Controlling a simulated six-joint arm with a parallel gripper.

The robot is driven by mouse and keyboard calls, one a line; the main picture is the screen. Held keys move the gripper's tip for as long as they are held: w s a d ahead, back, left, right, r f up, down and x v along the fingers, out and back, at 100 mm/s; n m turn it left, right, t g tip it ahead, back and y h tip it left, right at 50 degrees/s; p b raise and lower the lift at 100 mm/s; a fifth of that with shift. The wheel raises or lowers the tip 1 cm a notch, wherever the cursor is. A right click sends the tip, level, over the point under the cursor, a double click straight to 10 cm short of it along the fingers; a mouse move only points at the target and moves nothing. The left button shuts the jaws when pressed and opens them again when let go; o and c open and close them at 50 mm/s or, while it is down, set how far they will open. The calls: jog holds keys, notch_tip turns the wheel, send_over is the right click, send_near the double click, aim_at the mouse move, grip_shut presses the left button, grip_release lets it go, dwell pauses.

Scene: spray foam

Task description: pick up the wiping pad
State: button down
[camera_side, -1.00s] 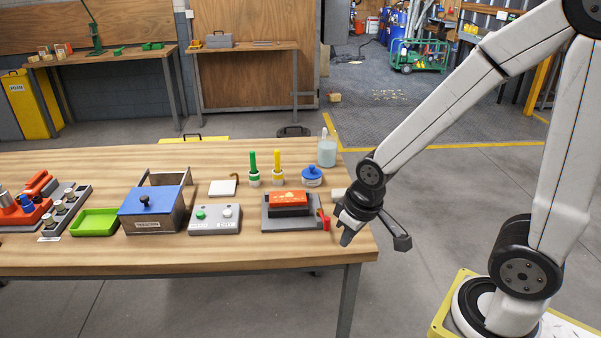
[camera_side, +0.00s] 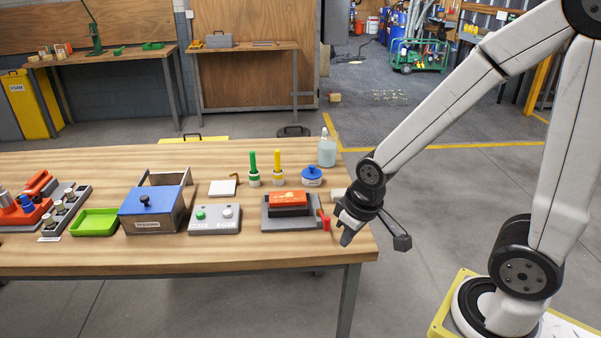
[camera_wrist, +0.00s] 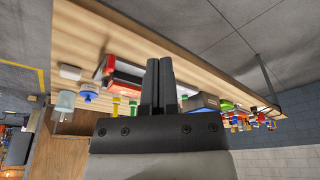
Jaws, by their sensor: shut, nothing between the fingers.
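A flat white square pad (camera_side: 222,188) lies on the wooden table (camera_side: 180,258), behind the grey button box; it looks like the wiping pad, though I cannot be sure. A small white block (camera_side: 337,194), partly behind my wrist in the side view, also shows in the wrist view (camera_wrist: 70,72). My gripper (camera_side: 345,240) is at the table's right end, pointing down, well to the right of the square pad and apart from it. In the wrist view its two fingers (camera_wrist: 160,65) are together and empty.
A red-orange block (camera_side: 288,197) on a dark base stands just left of my gripper. Behind it are a blue-lidded jar (camera_side: 312,176), green and yellow-handled tools (camera_side: 253,168) and a bottle (camera_side: 327,150). The button box (camera_side: 215,219), metal box (camera_side: 150,208) and green tray (camera_side: 95,222) stand further left.

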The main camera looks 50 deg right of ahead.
grip_release()
dwell(0.3)
jog(key=w+d+n, duration=0.1)
jog(key=w+d, duration=0.3)
jog(key=w+d+f+n, duration=0.1)
jog(key=w+d, duration=0.3)
jog(key=w, duration=0.1)
jog(key=w+d+f+n+y, duration=0.1)
jog(key=w+d, duration=0.3)
jog(key=d, duration=0.1)
jog(key=shift+w+n+g, duration=0.25)
jog(key=shift+n+g, duration=0.15)
jog(key=w+d+f+n+y, duration=0.1)
jog(key=w+d+f+n, duration=0.2)
jog(key=d, duration=0.7)
jog(key=n+t+y, duration=0.1)
jog(key=n, duration=0.1)
send_near(341, 192)
notch_tip(341, 192, down, 2)
jog(key=shift+a+f, duration=0.1)
jog(key=shift+f, duration=0.1)
jog(key=shift+w+x, duration=0.15)
jog(key=shift+x, duration=1.8)
jog(key=shift+w+x, duration=0.15)
jog(key=shift+x, duration=1.8)
